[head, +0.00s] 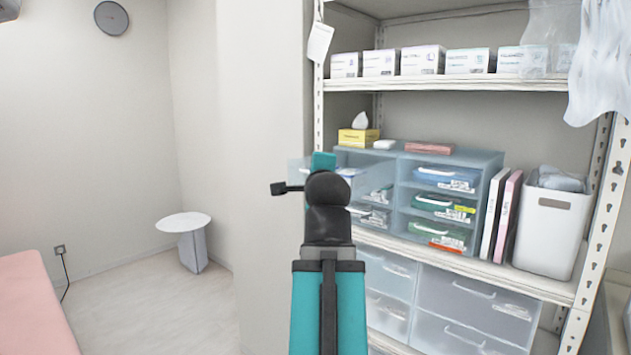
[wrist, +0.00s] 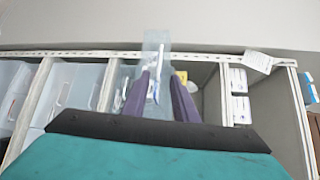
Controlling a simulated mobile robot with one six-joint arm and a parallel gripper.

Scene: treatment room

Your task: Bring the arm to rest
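My arm (head: 329,260), teal and black, reaches up in front of the shelf in the head view; its own links hide the gripper there. In the wrist view my gripper (wrist: 160,82) shows two dark purple fingers, spread apart. A pulled-out clear drawer (wrist: 156,42) lies just beyond and between the fingertips, with a thin pale strip, perhaps its handle, in the gap. I see no finger clearly pressing on it, and whether they touch is unclear.
The metal shelf (head: 450,84) holds several boxes above. A yellow tissue box (head: 358,138) stands on the drawer unit. Binders (head: 506,215) and a white bin (head: 552,230) are to the right.

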